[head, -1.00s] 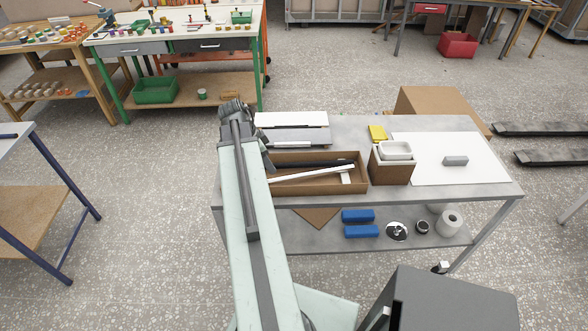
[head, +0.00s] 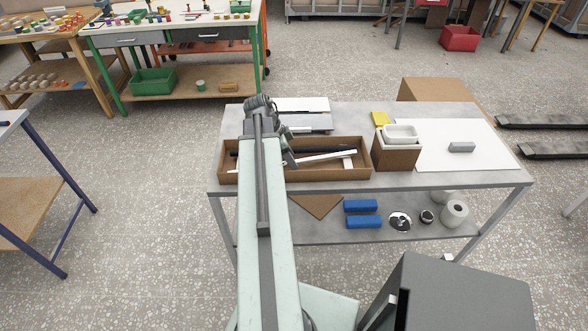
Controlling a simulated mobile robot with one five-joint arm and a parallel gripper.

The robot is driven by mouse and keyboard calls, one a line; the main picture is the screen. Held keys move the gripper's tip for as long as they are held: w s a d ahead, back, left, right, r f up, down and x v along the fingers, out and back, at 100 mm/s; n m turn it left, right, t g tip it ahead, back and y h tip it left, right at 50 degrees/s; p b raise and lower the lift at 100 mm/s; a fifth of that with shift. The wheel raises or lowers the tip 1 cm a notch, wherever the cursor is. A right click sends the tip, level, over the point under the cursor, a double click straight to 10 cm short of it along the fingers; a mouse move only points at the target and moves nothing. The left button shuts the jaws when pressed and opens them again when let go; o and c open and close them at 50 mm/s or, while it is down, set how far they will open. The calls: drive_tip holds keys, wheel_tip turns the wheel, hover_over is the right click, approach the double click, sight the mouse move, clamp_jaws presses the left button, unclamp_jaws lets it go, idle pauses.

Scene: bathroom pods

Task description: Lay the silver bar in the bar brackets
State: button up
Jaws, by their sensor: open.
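A long pale bar (head: 326,157), possibly the silver bar, lies slanted in the open brown tray (head: 330,173). A dark bar (head: 330,149) lies behind it. My gripper (head: 288,160) is at the end of my arm, over the left part of the tray near the pale bar's left end. It is open. Its fingertips are small and partly hidden by my arm, and I cannot tell whether they touch anything. The left part of the tray is also covered by my arm. I cannot clearly make out the bar brackets.
White and grey panels (head: 308,121) lie behind the tray. To its right stand a brown box with a white container (head: 400,133), a yellow item (head: 380,119) and a white sheet bearing a grey block (head: 461,147). Blue blocks (head: 362,206) and rolls (head: 454,213) sit on the lower shelf.

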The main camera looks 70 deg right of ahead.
drive_tip(key=shift+s+d+f, duration=0.1)
drive_tip(key=shift+s+f, duration=0.05)
drive_tip(key=shift+f, duration=0.5)
drive_tip(key=shift+r, duration=0.2)
clamp_jaws()
idle(0.7)
